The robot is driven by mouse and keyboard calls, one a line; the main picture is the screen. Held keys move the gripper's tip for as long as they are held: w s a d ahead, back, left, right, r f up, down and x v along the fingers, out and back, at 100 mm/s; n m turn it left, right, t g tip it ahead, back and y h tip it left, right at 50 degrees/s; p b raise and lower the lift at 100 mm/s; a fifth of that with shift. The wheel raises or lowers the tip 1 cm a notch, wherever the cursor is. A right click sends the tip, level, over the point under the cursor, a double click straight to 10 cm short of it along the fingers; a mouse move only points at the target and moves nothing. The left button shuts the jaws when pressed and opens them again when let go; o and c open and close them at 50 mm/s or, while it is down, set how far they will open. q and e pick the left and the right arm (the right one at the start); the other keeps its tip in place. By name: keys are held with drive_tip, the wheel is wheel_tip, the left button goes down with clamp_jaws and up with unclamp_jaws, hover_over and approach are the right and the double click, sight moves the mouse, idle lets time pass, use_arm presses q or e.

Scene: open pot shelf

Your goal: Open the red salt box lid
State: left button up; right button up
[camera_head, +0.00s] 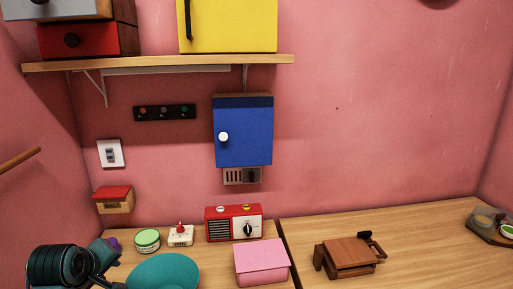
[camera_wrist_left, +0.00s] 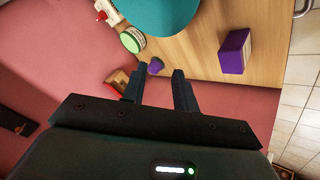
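The red salt box (camera_head: 114,199) is a small wooden box with a sloped red lid on the left part of the pink wall; the lid looks closed. It also shows in the left wrist view (camera_wrist_left: 117,80), partly hidden behind a finger. My left gripper (camera_head: 104,262) is at the lower left, below the box in the head view. In the left wrist view its two fingers (camera_wrist_left: 158,82) are apart with nothing held between them. The box is beyond and beside the left finger; contact cannot be told. My right gripper is not in view.
A purple item (camera_wrist_left: 155,66) shows beyond the fingertips. A green-lidded tin (camera_head: 147,240), a white timer (camera_head: 181,236), a teal bowl (camera_head: 163,272) and a red radio (camera_head: 233,224) crowd the counter nearby. A light switch (camera_head: 110,153) is above the box.

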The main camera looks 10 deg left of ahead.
use_arm(q)
drive_tip(key=s+d+f+m+g+h, duration=0.1)
drive_tip(key=s+d+f+m+g, duration=0.1)
drive_tip(key=s+d+f+m, duration=0.75)
drive_tip(key=s+d+f+m+g+h, duration=0.2)
drive_tip(key=s+d+f+m, duration=0.4)
drive_tip(key=s, duration=0.7)
drive_tip(key=w+d+f+t+h, duration=0.2)
drive_tip(key=w+d+f+t, duration=0.2)
drive_tip(key=d+f+t, duration=0.2)
drive_tip(key=shift+w+d+f, duration=0.4)
drive_tip(key=shift+d+f, duration=0.1)
drive_tip(key=shift+f, duration=0.35)
drive_tip(key=shift+n, duration=0.25)
